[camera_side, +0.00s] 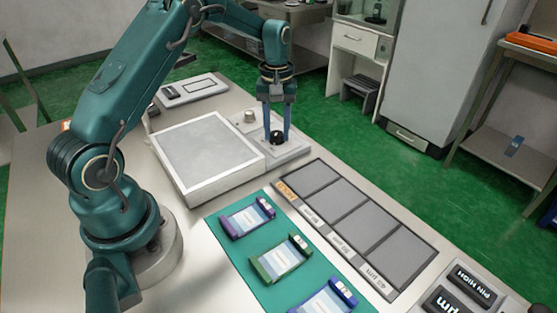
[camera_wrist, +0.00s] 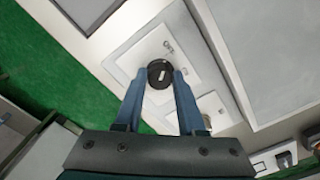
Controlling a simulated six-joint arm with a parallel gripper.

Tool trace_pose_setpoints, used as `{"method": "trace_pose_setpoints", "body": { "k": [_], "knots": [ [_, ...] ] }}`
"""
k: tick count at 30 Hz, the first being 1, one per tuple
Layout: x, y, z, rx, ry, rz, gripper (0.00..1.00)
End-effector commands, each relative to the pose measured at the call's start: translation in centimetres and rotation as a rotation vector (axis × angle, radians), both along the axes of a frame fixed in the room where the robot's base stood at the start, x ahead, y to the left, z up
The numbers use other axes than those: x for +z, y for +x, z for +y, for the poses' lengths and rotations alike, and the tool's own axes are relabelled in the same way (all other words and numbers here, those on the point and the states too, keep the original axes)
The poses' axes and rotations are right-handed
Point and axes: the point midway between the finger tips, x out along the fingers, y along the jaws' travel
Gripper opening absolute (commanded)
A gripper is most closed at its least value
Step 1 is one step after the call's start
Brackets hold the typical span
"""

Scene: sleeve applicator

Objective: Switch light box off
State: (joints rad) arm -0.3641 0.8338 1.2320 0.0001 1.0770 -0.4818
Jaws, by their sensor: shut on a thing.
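The light box (camera_side: 207,157) is a pale flat box with a grey panel on the bench. Its panel also shows in the wrist view (camera_wrist: 275,45) and looks grey and unlit. A small plate (camera_side: 290,150) joins its right side and carries a round black knob (camera_side: 277,138) with a white mark, which also shows in the wrist view (camera_wrist: 160,74). My gripper (camera_side: 277,134) points down over this plate. In the wrist view its blue fingers (camera_wrist: 160,78) stand on both sides of the black knob, shut on it. A second, pale knob (camera_side: 249,117) sits behind.
A teal mat (camera_side: 255,262) with several labelled sleeves lies in front. A dark-framed tray with grey compartments (camera_side: 345,205) lies to its right. Black labelled blocks (camera_side: 472,285) stand at the lower right. A small flat device (camera_side: 190,90) lies behind the light box.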

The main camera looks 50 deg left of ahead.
Motion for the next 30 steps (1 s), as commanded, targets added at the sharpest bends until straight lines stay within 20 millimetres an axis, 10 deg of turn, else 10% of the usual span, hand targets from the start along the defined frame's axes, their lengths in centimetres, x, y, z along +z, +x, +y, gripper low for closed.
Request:
{"method": "trace_pose_setpoints", "body": {
  "k": [11, 12, 14, 30],
  "knots": [
    [0.2, 0.2, 0.1, 0.007, 0.002, -0.008, 0.0],
    [0.2, 0.2, 0.1, 0.007, 0.002, -0.008, 0.5],
    [0.2, 0.1, 0.1, 0.006, 0.002, -0.007, 0.69],
    [2.8, 0.2, 0.1, 0.005, 0.003, -0.008, 0.69]
  ]
}}
